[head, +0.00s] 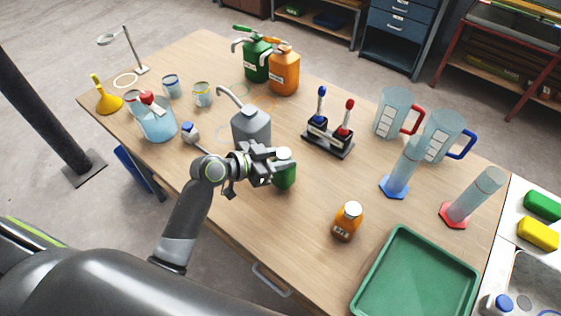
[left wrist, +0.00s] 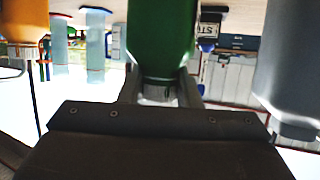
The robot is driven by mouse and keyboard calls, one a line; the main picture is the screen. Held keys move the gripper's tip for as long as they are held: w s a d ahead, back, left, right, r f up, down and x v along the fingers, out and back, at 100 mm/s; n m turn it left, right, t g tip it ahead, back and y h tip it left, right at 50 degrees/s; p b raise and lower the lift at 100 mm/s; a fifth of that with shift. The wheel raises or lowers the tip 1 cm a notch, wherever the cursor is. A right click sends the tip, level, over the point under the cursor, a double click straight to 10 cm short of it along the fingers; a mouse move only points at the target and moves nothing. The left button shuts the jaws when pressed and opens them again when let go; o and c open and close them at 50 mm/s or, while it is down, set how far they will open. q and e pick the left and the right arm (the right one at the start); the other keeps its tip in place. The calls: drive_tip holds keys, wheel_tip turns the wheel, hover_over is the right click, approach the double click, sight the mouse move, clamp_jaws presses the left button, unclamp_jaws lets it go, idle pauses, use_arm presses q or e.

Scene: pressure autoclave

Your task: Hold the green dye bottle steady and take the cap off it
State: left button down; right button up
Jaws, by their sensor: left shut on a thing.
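The green dye bottle (head: 285,176) is upright near the table's front edge, with a pale top just showing in the head view. My left gripper (head: 273,163) reaches it from the left and is shut on it. The left wrist view looks upside down and shows the green body (left wrist: 162,38) narrowing toward my left gripper's fingers (left wrist: 160,90), one on each side. A greyish part, cap or neck, shows between them; I cannot tell which part they press. The bottle's base is hidden in the wrist view. My right gripper is not in view.
A grey jug (head: 251,127) stands close behind the bottle. An orange bottle (head: 347,221) with a white cap and a green tray (head: 377,268) are to the right. A rack (head: 328,139) with blue and red tops is farther back. The table between bottle and tray is mostly free.

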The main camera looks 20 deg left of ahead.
use_arm(q)
drive_tip(key=shift+f, duration=1.05)
drive_tip(key=shift+f, duration=0.1)
drive_tip(key=c, duration=1.1)
unclamp_jaws()
drive_tip(key=shift+o, duration=0.2)
